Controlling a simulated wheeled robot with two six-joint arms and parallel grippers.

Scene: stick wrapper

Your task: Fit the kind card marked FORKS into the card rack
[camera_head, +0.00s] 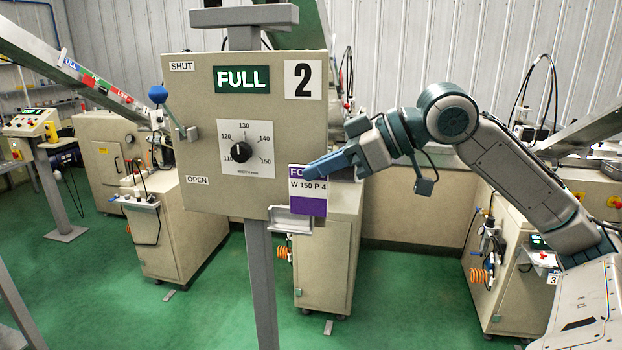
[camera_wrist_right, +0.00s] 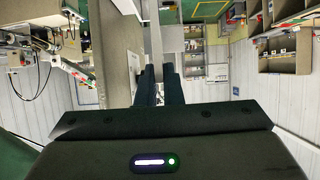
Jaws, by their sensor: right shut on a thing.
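The kind card (camera_head: 308,204) is white and purple, with "FO" showing and "W 150 P 4" below; the rest of its top word is hidden by my right gripper. My right gripper (camera_head: 309,170) is shut on the card's upper part and holds it roughly upright. The card rack (camera_head: 290,222) is a small grey metal holder at the lower right corner of the panel. The card's lower edge overlaps the rack's upper right side; I cannot tell whether they touch. In the right wrist view the fingers (camera_wrist_right: 160,85) point away, close together. My left gripper is not in view.
The beige panel (camera_head: 205,140) carries a FULL sign, a number 2, a dial (camera_head: 239,152) and a blue-knobbed lever (camera_head: 158,95) at its left. It stands on a grey post (camera_head: 261,290). Beige cabinets stand behind it. Green floor lies open in front.

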